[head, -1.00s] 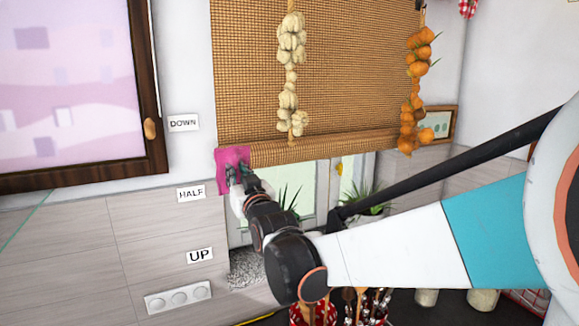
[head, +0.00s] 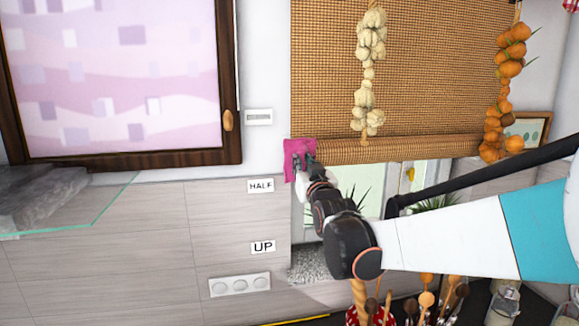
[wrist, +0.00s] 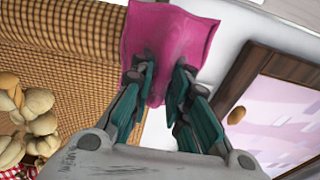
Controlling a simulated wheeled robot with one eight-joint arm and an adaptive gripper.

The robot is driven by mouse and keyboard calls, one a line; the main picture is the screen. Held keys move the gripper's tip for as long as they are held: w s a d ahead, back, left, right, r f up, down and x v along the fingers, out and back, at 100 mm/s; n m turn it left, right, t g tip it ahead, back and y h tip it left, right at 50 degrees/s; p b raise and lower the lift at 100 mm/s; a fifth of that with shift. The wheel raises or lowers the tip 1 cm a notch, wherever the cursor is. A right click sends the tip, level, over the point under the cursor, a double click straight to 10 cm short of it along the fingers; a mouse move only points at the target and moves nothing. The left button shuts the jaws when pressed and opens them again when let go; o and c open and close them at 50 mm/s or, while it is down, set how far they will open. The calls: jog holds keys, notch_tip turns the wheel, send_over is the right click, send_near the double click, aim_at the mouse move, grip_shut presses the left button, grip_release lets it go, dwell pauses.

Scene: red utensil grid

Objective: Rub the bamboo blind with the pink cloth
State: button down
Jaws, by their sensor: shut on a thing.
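The bamboo blind (head: 430,80) hangs over the window, a tan woven sheet with a rolled lower edge. It also shows at the left of the wrist view (wrist: 75,85). The pink cloth (head: 295,152) is at the blind's lower left corner, overlapping the corner and the white wall beside it. My gripper (head: 308,160) is shut on the cloth from below. In the wrist view the cloth (wrist: 170,40) spreads out beyond the fingertips, its left edge over the blind's edge. I cannot tell how firmly it touches the blind.
A garlic string (head: 368,75) and an onion string (head: 505,90) hang in front of the blind. A wood-framed pane (head: 228,60) is on the left wall. Wall labels HALF (head: 261,186) and UP (head: 263,247) and a socket strip (head: 240,285) are below. Utensils (head: 428,300) stand at the bottom.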

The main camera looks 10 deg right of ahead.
jog(key=shift+w, duration=1.15)
dwell(0.4)
jog(key=shift+d+b, duration=0.5)
jog(key=shift+d, duration=1.5)
jog(key=shift+a, duration=2)
jog(key=shift+s, duration=2.95)
